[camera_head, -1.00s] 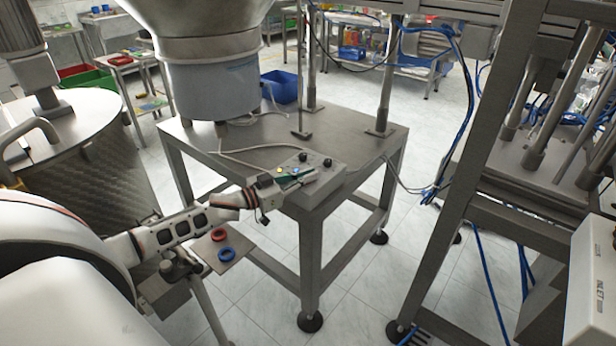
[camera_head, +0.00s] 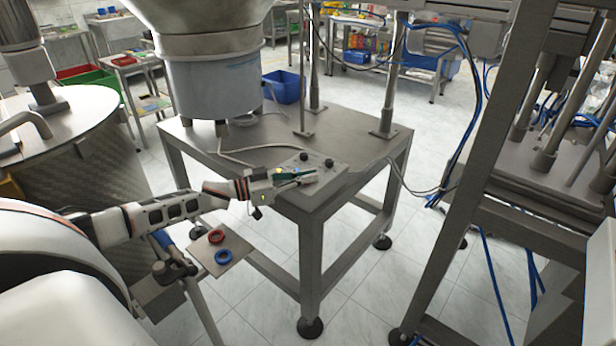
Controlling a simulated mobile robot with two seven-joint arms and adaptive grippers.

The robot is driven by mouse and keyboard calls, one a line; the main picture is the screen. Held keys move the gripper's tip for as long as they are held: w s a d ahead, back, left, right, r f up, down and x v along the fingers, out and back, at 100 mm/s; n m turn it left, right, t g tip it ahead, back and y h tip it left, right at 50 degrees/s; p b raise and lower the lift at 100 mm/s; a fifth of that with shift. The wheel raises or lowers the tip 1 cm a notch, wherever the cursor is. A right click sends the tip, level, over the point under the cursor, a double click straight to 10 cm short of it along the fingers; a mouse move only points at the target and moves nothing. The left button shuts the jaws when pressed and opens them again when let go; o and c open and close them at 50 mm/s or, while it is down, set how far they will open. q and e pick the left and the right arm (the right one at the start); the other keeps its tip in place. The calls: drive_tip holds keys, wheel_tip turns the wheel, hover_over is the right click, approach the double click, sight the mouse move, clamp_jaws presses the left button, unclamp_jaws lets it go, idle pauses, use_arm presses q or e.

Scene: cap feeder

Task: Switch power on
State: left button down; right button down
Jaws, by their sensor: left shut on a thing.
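A grey control box (camera_head: 337,176) lies on the front right part of the steel table. Two black knobs (camera_head: 316,160) stand on its top toward the back, and small yellow and blue lights show at its left. My left gripper (camera_head: 312,177) reaches in from the left over the near part of the box. Its fingers are shut on a small part of the box, which seems to be a switch; the fingers hide it. My right gripper is not in view.
The steel table (camera_head: 362,141) carries a large feeder bowl (camera_head: 215,85) and upright posts. A small plate with a red ring (camera_head: 216,236) and a blue ring (camera_head: 223,256) sits below my left arm. A steel frame (camera_head: 497,150) stands at right.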

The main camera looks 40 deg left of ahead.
use_arm(q)
drive_tip(key=c, duration=2.2)
unclamp_jaws()
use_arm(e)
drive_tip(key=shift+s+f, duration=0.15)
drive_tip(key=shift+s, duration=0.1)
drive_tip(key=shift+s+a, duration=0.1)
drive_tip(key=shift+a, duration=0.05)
use_arm(q)
drive_tip(key=shift+s+a, duration=0.35)
drive_tip(key=shift+s, duration=0.1)
drive_tip(key=v, duration=1)
drive_tip(key=shift+s+a, duration=0.25)
drive_tip(key=shift+s, duration=0.1)
